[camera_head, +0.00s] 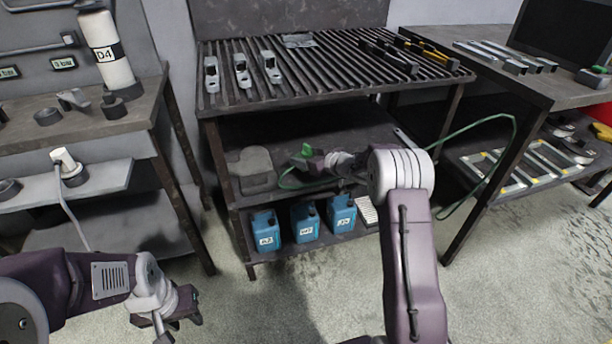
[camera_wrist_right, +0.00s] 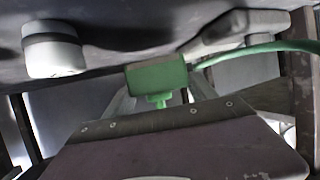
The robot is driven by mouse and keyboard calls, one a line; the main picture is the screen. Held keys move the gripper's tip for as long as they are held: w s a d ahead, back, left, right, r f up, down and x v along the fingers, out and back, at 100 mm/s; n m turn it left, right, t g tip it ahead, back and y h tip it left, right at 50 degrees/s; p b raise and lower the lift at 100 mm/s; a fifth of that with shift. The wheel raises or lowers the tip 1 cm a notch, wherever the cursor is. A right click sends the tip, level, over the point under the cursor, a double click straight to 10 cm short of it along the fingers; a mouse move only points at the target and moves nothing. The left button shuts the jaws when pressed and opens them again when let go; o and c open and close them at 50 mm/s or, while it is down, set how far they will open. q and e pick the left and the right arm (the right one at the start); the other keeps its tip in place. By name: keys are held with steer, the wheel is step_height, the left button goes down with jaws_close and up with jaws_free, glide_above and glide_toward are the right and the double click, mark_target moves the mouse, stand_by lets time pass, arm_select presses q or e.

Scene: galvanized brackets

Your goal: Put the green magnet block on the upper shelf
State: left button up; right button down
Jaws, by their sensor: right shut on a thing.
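The green magnet block (camera_head: 306,149) is at the tip of my right gripper (camera_head: 314,161), in front of the rack's middle level. My right gripper is shut on it; the fingers themselves are mostly hidden. In the right wrist view the block (camera_wrist_right: 157,75) shows a flat green body with a narrower green stem. A shelf (camera_head: 300,135) runs under the slatted top, behind the block. I cannot tell whether the block touches it. My left gripper (camera_head: 180,312) is low at the left, away from the rack, and its opening is unclear.
A green cable (camera_head: 470,125) loops past the rack's right side. A grey rounded object (camera_head: 252,168) sits left of the block. Blue canisters (camera_head: 304,222) stand on the lower shelf. The slatted top (camera_head: 325,75) holds brackets and clamps overhead. Benches stand on both sides.

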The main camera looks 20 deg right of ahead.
steer(key=shift+a, duration=0.25)
step_height(320, 180, down, 4)
steer(key=b, duration=0.3)
steer(key=shift+w+f+b, duration=0.1)
steer(key=shift+f+b, duration=0.1)
steer(key=shift+b, duration=0.15)
steer(key=shift+r, duration=0.25)
steer(key=shift+c, duration=1.4)
jaws_free()
steer(key=shift+f, duration=0.2)
